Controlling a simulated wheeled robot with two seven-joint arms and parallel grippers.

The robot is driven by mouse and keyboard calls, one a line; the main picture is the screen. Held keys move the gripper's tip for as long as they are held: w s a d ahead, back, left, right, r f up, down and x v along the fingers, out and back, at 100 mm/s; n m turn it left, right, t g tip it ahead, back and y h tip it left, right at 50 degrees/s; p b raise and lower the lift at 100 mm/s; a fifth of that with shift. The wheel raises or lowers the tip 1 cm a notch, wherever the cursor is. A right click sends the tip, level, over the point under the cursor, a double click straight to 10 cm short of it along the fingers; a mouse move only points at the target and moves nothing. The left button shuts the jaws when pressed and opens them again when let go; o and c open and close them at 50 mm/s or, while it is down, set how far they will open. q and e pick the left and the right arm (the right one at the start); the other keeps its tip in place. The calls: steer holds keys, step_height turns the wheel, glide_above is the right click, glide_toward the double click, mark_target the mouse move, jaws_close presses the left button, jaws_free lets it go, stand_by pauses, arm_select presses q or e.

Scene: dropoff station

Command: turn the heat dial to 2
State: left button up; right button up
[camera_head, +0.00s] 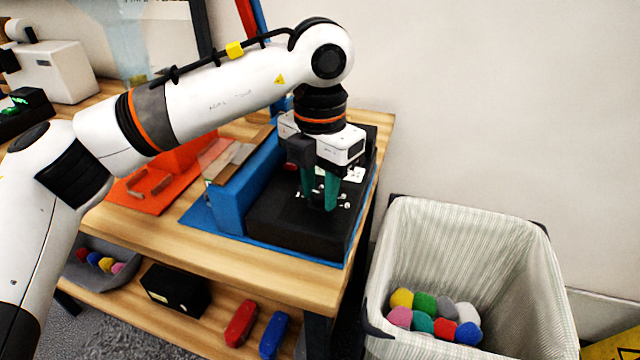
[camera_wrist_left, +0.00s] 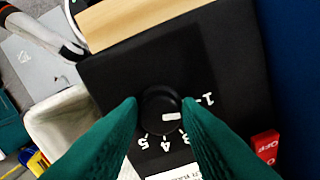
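The black heat dial (camera_wrist_left: 158,104) is on the black box (camera_head: 292,233). In the left wrist view its white mark (camera_wrist_left: 170,116) points right, toward the right finger. The numbers 1, 3, 4 and 5 show around the dial; the place between 1 and 3 is hidden by that finger. My left gripper (camera_head: 319,209) points down over the box; it also shows in the left wrist view (camera_wrist_left: 160,102). Its green fingers stand on either side of the dial, very close. I cannot tell whether they press on it. My right gripper is out of view.
A red switch marked OFF (camera_wrist_left: 265,147) sits on the box. A blue block (camera_head: 246,190) stands left of the box on the wooden table (camera_head: 240,258). A lined bin (camera_head: 462,222) with several coloured balls is to the right. An orange object (camera_head: 150,185) lies further left.

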arm_select(q)
steer(key=shift+c, duration=1.1)
steer(key=shift+m, duration=0.3)
steer(key=m, duration=0.2)
steer(key=shift+m, duration=1.5)
steer(key=shift+r, duration=0.1)
steer(key=o, duration=1)
steer(key=shift+c, duration=0.2)
